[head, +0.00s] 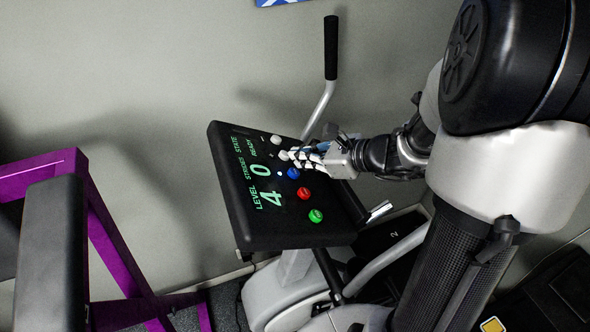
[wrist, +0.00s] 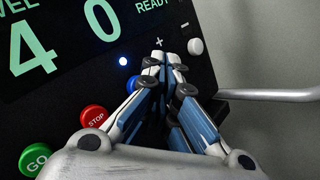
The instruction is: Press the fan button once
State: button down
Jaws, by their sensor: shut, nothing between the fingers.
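The black console (head: 235,190) of an exercise machine carries a row of round buttons beside its green display. The blue button (head: 293,173) has a small lit blue-white dot (wrist: 123,61) beside it. No fan label is readable; in the wrist view the blue button (wrist: 130,83) is partly hidden by a finger. My gripper (head: 291,155) is shut and empty, its fingertips (wrist: 165,59) over the console near the "+" mark, past the blue button. I cannot tell whether they touch the panel.
A red STOP button (wrist: 93,118), a green GO button (wrist: 35,158) and a white button (wrist: 195,46) flank the blue one. A black-gripped handlebar (head: 331,50) rises behind the console. A purple-framed bench (head: 95,220) stands at left.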

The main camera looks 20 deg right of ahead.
jog(key=d+r+p, duration=0.1)
jog(key=r+p, duration=0.1)
jog(key=d+r+p, duration=0.1)
jog(key=r, duration=0.1)
jog(key=shift+d+r+p, duration=0.1)
jog(key=shift+d+p, duration=0.25)
jog(key=shift+p, duration=0.05)
dwell(0.6)
